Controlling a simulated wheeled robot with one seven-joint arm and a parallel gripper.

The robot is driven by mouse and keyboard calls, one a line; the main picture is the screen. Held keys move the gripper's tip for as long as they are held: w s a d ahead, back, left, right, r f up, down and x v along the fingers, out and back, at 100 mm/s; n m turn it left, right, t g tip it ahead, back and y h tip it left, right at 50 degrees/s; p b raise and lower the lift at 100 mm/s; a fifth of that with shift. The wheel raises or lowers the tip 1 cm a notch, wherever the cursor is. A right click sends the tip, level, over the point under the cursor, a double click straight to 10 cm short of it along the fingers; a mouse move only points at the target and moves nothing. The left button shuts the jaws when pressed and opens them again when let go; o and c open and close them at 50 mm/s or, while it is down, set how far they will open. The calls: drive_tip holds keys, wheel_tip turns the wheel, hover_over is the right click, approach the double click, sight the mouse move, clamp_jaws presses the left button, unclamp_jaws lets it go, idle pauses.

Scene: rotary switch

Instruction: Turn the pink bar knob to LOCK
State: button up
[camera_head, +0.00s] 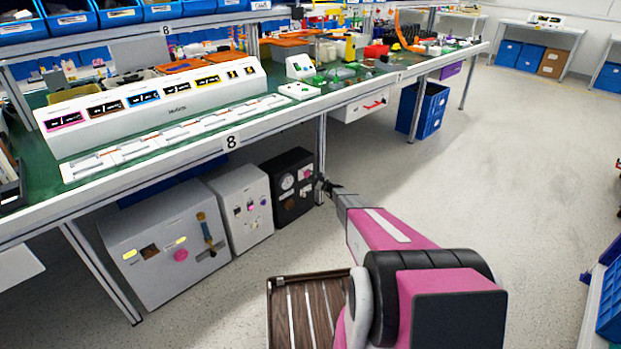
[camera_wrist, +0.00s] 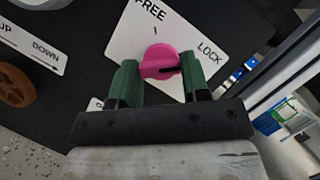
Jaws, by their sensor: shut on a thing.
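The pink bar knob (camera_wrist: 158,60) sits on a white plate (camera_wrist: 122,40) on a black panel. The plate reads FREE at the top and LOCK at the right; another label at lower left is mostly hidden. A dark mark on the knob points right, below the word LOCK. The green fingers of my gripper (camera_wrist: 158,78) stand on either side of the knob and are shut on it. In the head view, my gripper (camera_head: 325,187) reaches the right side of the black box (camera_head: 287,200) under the bench, where a pink knob (camera_head: 306,173) shows small.
A DOWN arrow label (camera_wrist: 35,50) and a brown round knob (camera_wrist: 14,86) lie left on the panel. A white box (camera_head: 240,205) and a larger grey box (camera_head: 165,245) stand left of the black box. A bench leg (camera_head: 321,150) rises close to my gripper.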

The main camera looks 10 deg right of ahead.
drive_tip(key=o, duration=0.9)
drive_tip(key=v, duration=1.1)
drive_tip(key=shift+a+r, duration=0.1)
